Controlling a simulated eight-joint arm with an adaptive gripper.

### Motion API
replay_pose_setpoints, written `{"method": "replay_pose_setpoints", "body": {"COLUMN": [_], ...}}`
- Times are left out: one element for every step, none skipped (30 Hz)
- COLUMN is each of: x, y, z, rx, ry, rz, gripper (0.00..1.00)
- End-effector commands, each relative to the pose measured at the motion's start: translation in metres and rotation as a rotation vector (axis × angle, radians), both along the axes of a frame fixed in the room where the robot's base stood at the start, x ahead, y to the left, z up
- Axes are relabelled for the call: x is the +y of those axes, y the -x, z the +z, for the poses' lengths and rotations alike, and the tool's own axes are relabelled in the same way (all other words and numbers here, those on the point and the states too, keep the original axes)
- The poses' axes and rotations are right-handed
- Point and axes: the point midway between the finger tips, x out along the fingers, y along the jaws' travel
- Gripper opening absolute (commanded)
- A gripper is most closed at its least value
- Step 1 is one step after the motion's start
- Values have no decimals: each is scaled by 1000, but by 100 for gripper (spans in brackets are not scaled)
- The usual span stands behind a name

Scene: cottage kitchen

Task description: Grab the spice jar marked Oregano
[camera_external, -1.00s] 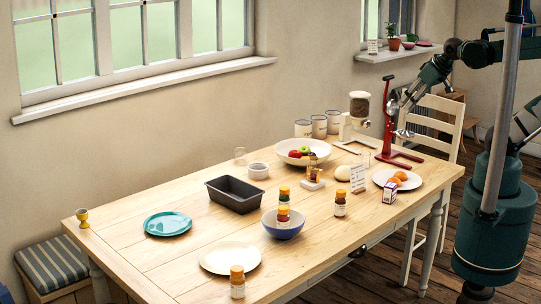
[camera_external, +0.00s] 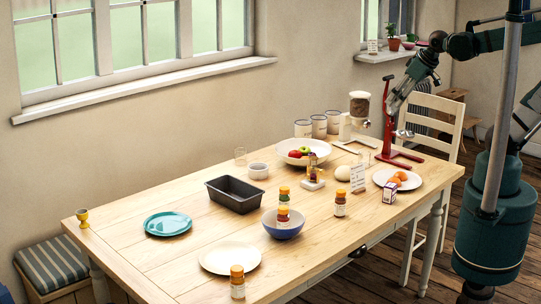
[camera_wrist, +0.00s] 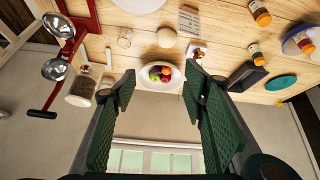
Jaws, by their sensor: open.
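Several small spice jars with orange or yellowish lids stand on the wooden table. One jar (camera_external: 340,204) stands right of the blue bowl, one (camera_external: 283,219) is at the bowl, one (camera_external: 284,196) shows just behind it, and one (camera_external: 237,284) is at the front edge. Their labels are too small to read, so I cannot tell which is Oregano. Jars also show at the upper right of the wrist view (camera_wrist: 260,13). My gripper (camera_external: 391,108) is open and empty, high above the table's far right end; its fingers (camera_wrist: 160,84) are spread in the wrist view.
A red stand (camera_external: 389,135) rises below my gripper, beside a grain dispenser (camera_external: 359,107). The front left is clearer.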

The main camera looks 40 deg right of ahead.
Motion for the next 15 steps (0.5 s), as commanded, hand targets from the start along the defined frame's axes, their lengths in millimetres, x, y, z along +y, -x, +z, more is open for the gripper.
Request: {"method": "replay_pose_setpoints", "body": {"x": [6, 9, 13, 16, 19, 23, 26, 29, 34, 37, 41, 45, 49, 52, 57], "y": [-7, -11, -16, -19, -22, -27, -30, -34, -38, -42, -45, -50, -53, -56, -61], "z": [2, 2, 2, 2, 2, 3, 3, 2, 2, 2, 1, 1, 0, -1, -1], "rx": [8, 13, 20, 26, 32, 39, 44, 49, 56, 62, 67, 73, 78, 84, 91], "ry": [5, 10, 15, 19, 23, 28, 32, 36, 41, 45, 50, 55, 59, 62, 68], "rz": [19, 31, 47, 59, 71, 86, 99, 110, 125, 138, 150, 166, 177, 188, 205], "gripper": [43, 43, 43, 43, 43, 43, 43, 43, 43, 43, 43, 43, 43, 43, 43]}}
